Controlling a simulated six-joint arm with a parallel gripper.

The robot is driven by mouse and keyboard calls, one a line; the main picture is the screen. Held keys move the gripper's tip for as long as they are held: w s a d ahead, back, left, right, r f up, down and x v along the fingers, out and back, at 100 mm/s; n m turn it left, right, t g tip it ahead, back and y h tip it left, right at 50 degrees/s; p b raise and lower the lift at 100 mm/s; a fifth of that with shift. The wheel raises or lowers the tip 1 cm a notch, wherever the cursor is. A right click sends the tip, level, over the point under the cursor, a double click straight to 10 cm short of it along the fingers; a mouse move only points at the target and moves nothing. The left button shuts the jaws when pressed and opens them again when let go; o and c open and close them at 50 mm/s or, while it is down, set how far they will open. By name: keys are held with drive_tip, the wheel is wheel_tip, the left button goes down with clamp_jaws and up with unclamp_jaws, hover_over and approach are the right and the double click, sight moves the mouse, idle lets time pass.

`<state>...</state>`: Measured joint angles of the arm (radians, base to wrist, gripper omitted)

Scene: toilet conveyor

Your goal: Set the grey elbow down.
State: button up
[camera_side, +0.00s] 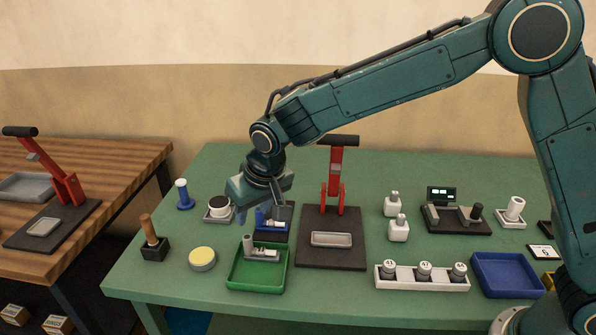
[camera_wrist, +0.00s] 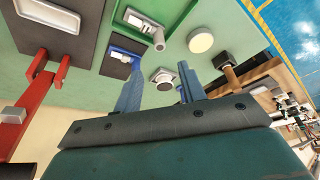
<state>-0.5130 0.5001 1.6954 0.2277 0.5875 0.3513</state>
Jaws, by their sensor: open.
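The grey elbow (camera_side: 263,253) lies in the green tray (camera_side: 234,277) near the front of the table, with one leg standing up. In the wrist view the elbow (camera_wrist: 143,24) shows at the top, in the green tray (camera_wrist: 178,13). My gripper (camera_side: 260,208) is open and empty, above and behind the tray, apart from the elbow. In the wrist view its two blue fingers (camera_wrist: 158,88) are spread with nothing held between them.
A red lever press (camera_side: 335,190) on a dark plate stands right of the tray. A blue holder (camera_side: 272,236) is just behind the tray. A yellow-topped round tin (camera_side: 202,258) is at left. A white rack (camera_side: 422,284) with several bottles and a blue tray (camera_side: 507,275) are at right.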

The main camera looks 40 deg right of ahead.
drive_tip(key=shift+s+r, duration=0.1)
drive_tip(key=shift+r, duration=0.15)
idle(0.4)
drive_tip(key=s+d+r, duration=1.2)
drive_tip(key=s+d, duration=0.2)
drive_tip(key=d, duration=0.1)
drive_tip(key=s+d, duration=0.3)
drive_tip(key=s, duration=0.5)
drive_tip(key=s+d+t, duration=0.1)
drive_tip(key=s+d, duration=0.3)
drive_tip(key=s, duration=0.5)
drive_tip(key=shift+s+f, duration=0.2)
drive_tip(key=shift+f, duration=0.05)
